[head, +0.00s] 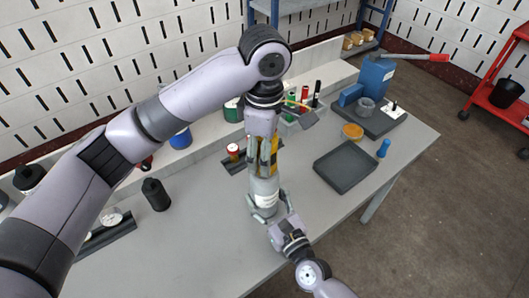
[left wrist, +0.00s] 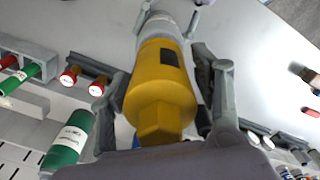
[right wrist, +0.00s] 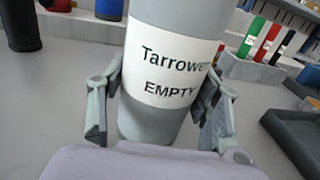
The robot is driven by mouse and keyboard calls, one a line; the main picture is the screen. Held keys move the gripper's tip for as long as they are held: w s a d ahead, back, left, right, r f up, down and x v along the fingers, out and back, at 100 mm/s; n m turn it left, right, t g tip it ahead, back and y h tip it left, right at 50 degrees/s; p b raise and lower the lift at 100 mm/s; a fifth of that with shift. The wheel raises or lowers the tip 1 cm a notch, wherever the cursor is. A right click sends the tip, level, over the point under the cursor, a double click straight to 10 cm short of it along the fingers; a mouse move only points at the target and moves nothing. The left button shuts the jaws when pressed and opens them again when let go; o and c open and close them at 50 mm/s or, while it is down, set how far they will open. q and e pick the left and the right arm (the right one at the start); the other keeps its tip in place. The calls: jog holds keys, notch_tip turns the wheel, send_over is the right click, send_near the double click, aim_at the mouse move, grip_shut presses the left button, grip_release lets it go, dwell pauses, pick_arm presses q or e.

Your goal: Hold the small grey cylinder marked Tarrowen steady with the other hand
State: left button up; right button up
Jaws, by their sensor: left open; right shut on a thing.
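The small grey cylinder (head: 264,188) stands upright on the grey table, with a yellow part (head: 274,157) at its top. Its white label, reading "Tarrowen" and "EMPTY", shows in the right wrist view (right wrist: 168,72). My right gripper (head: 269,207) is shut on the lower part of the grey cylinder, one finger on each side. My left gripper (head: 263,165) is above it, pointing down, open, with its fingers on either side of the yellow part. In the left wrist view the yellow part (left wrist: 162,85) lies between those fingers; whether they touch it is unclear.
A dark tray (head: 345,167) and a blue bottle (head: 383,148) stand to the right. A black cylinder (head: 156,194) stands to the left. A rack with red-capped items (head: 233,152) is close behind the grey cylinder.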

pick_arm(q)
jog(key=shift+r, duration=0.6)
jog(key=m, duration=0.4)
jog(key=shift+m, duration=1)
jog(key=m, duration=0.2)
jog(key=shift+m, duration=0.3)
jog(key=m, duration=0.3)
jog(key=shift+m, duration=0.6)
jog(key=m, duration=0.5)
